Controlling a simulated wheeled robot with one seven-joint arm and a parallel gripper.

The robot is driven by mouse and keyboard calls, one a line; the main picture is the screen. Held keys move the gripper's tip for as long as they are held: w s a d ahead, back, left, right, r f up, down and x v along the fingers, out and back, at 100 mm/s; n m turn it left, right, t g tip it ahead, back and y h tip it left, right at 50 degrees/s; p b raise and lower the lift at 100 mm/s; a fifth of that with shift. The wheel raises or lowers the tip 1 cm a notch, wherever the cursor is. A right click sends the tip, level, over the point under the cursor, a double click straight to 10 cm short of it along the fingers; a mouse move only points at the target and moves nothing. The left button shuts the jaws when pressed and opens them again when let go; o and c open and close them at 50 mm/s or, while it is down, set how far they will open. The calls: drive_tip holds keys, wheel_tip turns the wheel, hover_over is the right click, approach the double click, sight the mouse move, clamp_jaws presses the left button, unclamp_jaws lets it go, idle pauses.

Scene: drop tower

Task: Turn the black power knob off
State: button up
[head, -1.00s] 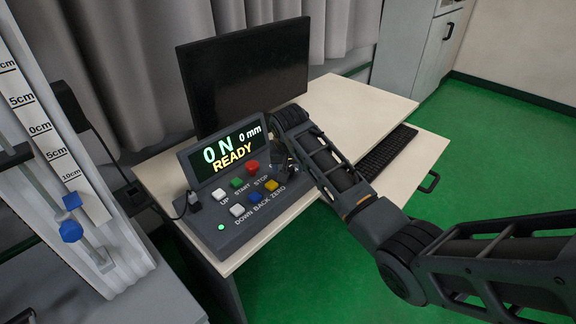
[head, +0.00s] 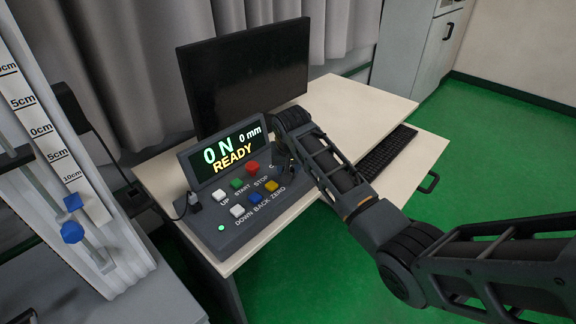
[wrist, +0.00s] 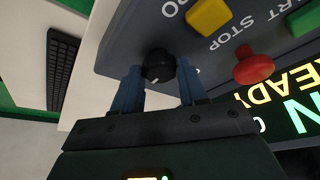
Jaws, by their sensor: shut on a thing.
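The black power knob (wrist: 158,66) sits on the control panel between the two blue fingers of my gripper (wrist: 158,90) in the wrist view. My gripper is shut on the knob. A light mark shows on the knob's face. In the head view my gripper (head: 283,160) is at the right end of the control panel (head: 245,232), and my arm hides the knob there. The panel's display (head: 232,150) is lit and reads 0 N, 0 mm and READY. A small green light (head: 221,228) glows at the panel's lower left.
Coloured buttons stand close to the knob, including a red stop button (wrist: 254,66) and a yellow button (wrist: 209,17). A dark monitor (head: 245,75) stands behind the panel. A keyboard (head: 386,152) lies right of my arm. A rail with a scale (head: 45,140) stands at the left.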

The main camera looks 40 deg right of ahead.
drive_tip(key=n+y+p, duration=0.1)
drive_tip(key=n+p, duration=0.1)
drive_tip(key=n, duration=0.1)
drive_tip(key=shift+s+d+r+n+t, duration=0.1)
drive_tip(key=shift+n+t, duration=0.3)
drive_tip(key=n+y, duration=0.2)
drive_tip(key=n, duration=0.2)
drive_tip(key=shift+d+n, duration=0.15)
drive_tip(key=shift+n, duration=0.15)
drive_tip(key=n+y, duration=0.1)
drive_tip(key=n, duration=0.3)
drive_tip(key=shift+d+n+y+b, duration=0.1)
drive_tip(key=shift+n+y+b, duration=0.2)
drive_tip(key=shift+y+b, duration=0.1)
drive_tip(key=shift+d+n+g+y+b, duration=0.1)
drive_tip(key=shift+n+g+y+b, duration=0.35)
drive_tip(key=shift+n, duration=0.65)
drive_tip(key=shift+n+g+y+b, duration=0.1)
drive_tip(key=shift+n+y+b, duration=0.15)
drive_tip(key=shift+n+b, duration=0.6)
drive_tip(key=shift+n, duration=0.35)
drive_tip(key=o, duration=1)
drive_tip(key=shift+v, duration=3.8)
